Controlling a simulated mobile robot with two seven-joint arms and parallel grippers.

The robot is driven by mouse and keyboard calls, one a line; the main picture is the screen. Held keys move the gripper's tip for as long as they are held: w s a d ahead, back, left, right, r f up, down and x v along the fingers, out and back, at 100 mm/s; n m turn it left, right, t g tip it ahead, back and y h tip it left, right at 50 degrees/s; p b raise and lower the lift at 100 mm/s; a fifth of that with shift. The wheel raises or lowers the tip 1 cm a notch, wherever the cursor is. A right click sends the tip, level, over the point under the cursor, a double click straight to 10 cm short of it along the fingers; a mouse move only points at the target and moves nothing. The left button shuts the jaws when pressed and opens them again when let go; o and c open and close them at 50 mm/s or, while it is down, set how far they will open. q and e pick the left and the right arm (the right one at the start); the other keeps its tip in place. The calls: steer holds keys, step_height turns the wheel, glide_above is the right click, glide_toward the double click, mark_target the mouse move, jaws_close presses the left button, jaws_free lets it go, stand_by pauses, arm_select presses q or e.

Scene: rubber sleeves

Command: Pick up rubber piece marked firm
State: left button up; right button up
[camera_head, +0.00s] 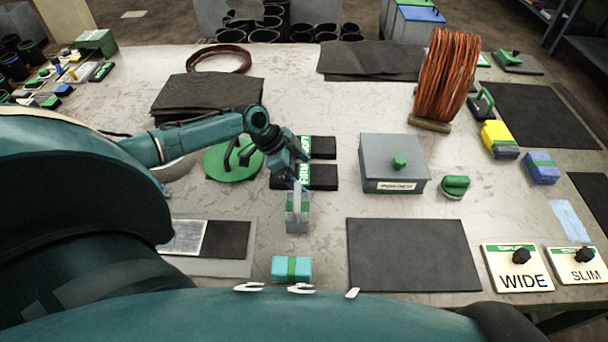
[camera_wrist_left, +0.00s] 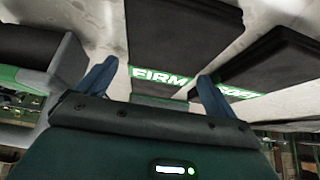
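The rubber piece marked FIRM (camera_head: 324,177) is a flat black slab with a white-lettered green label at its left end, lying on the table. In the left wrist view its FIRM label (camera_wrist_left: 158,76) sits between my fingers, with the black slab (camera_wrist_left: 183,35) beyond. A second black piece (camera_head: 323,147) lies just behind it; its label is partly hidden by my finger in the wrist view. My left gripper (camera_head: 298,185) is open and empty, close to the label end. I cannot tell whether it touches the piece. My right gripper is not in view.
A grey block with a green band (camera_head: 297,214) stands close in front of my left gripper. A grey lidded box (camera_head: 394,165) stands to the right. A green disc (camera_head: 232,163) lies to the left. A black mat (camera_head: 412,255) and a cyan block (camera_head: 291,269) lie nearer the front.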

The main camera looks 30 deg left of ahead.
arm_select(q)
steer(key=c, duration=1.2)
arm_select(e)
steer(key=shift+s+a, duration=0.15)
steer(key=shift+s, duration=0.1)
arm_select(q)
steer(key=shift+r, duration=0.15)
